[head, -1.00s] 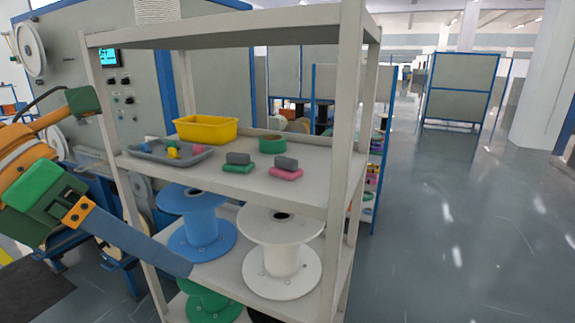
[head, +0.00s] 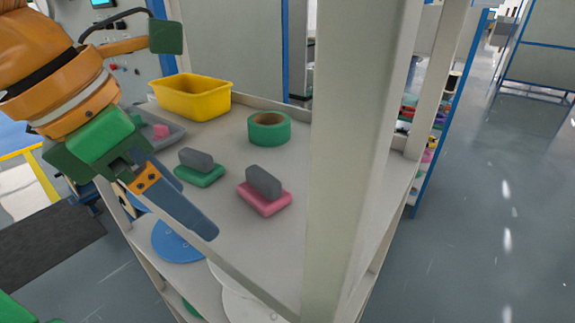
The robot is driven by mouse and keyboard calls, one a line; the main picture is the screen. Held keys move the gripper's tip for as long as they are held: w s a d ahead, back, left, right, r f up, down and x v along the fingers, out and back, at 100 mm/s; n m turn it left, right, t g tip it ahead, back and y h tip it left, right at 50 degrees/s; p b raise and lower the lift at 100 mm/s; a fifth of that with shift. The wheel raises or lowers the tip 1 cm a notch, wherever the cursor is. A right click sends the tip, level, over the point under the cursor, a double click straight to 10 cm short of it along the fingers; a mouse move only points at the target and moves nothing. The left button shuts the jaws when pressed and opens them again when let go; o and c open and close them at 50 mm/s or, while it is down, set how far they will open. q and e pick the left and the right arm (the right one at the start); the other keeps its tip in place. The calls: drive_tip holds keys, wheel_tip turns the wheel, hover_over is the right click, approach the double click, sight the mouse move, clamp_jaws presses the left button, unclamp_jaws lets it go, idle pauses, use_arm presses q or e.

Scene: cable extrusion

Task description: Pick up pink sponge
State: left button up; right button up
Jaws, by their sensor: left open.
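The pink sponge (head: 266,202) lies flat on the upper shelf (head: 225,215), with a grey block (head: 263,181) on its top. My left gripper (head: 208,230) is at the front left of the sponge, apart from it, with a blue-grey finger pointing down and right. It is open; only one finger shows clearly. A green sponge (head: 203,176) with its own grey block (head: 195,158) lies to the left of the pink one, just behind my left gripper. My right gripper is not clearly in view.
A shelf post (head: 358,150) stands close in front, right of the pink sponge. A green tape roll (head: 269,128), a yellow bin (head: 192,97) and a grey tray (head: 172,136) are behind. A blue spool (head: 178,240) sits below. The shelf right of the pink sponge is bare.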

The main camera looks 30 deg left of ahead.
sight(262, 174)
use_arm(q)
drive_tip(key=w+p, duration=0.1)
drive_tip(key=w+d, duration=0.1)
drive_tip(key=w+p, duration=0.1)
drive_tip(key=shift+w+d+r+p, duration=0.3)
drive_tip(key=shift+w+d+r, duration=0.1)
drive_tip(key=w+p, duration=0.1)
drive_tip(key=w, duration=0.1)
drive_tip(key=w+d+p, duration=0.1)
drive_tip(key=w, duration=0.1)
drive_tip(key=shift+w+d, duration=0.1)
drive_tip(key=shift+w, duration=0.3)
drive_tip(key=x, duration=0.3)
drive_tip(key=shift+w+f, duration=0.25)
drive_tip(key=shift+f, duration=0.05)
drive_tip(key=shift+s, duration=0.1)
use_arm(e)
drive_tip(key=r, duration=0.2)
drive_tip(key=s+r, duration=0.1)
drive_tip(key=r, duration=0.2)
drive_tip(key=shift+s+a, duration=0.1)
drive_tip(key=shift+s, duration=0.05)
use_arm(q)
drive_tip(key=c, duration=1.1)
drive_tip(key=shift+r, duration=0.1)
